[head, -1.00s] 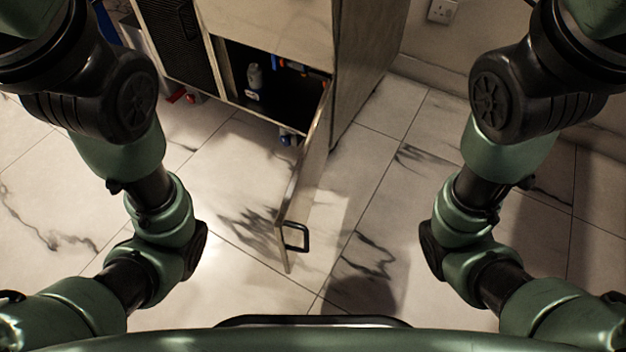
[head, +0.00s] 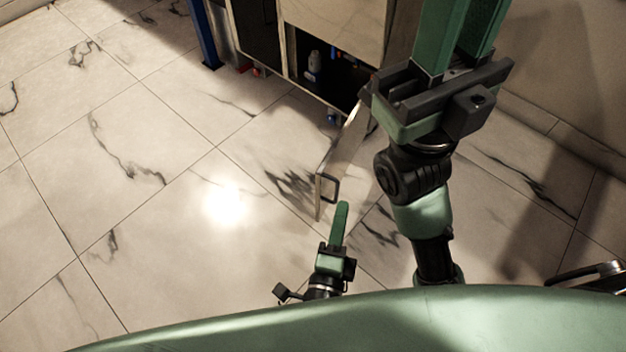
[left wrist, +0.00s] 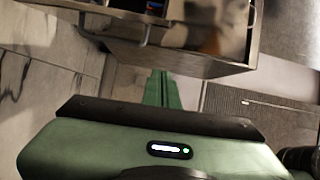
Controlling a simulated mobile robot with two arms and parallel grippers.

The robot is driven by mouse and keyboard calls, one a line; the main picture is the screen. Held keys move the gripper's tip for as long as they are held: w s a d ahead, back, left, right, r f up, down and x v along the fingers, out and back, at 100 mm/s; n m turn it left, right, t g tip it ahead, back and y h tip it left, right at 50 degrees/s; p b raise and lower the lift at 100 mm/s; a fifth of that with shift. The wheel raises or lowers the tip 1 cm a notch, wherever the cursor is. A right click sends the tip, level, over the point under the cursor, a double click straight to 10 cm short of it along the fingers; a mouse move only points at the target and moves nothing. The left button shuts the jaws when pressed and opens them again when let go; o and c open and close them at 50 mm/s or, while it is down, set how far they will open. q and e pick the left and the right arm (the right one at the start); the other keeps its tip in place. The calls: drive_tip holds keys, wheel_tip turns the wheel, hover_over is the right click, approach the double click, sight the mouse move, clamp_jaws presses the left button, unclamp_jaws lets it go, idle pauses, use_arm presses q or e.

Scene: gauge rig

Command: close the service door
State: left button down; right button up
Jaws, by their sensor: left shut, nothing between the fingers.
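The service door (head: 345,143) is a pale panel standing open, swung out from the low compartment (head: 330,72) of the cabinet. Its dark handle (head: 329,187) is near the free end, on the right face. My left gripper (head: 342,206) is shut and empty, its green fingers pointing up the picture, just below and right of the handle in view. I cannot tell whether it touches the door. The shut fingers also show in the left wrist view (left wrist: 163,90), below a wooden-edged part of the cabinet.
The cabinet (head: 335,25) stands at the top, with a grey bottle (head: 314,64) inside the compartment. A blue post (head: 203,35) is left of it. The marble floor (head: 150,200) is clear at the left. A wall (head: 560,70) is at the right.

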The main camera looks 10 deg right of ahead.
use_arm(q)
drive_tip(key=w+b, duration=0.2)
drive_tip(key=w, duration=0.8)
drive_tip(key=shift+d+f, duration=0.2)
drive_tip(key=shift+f, duration=0.15)
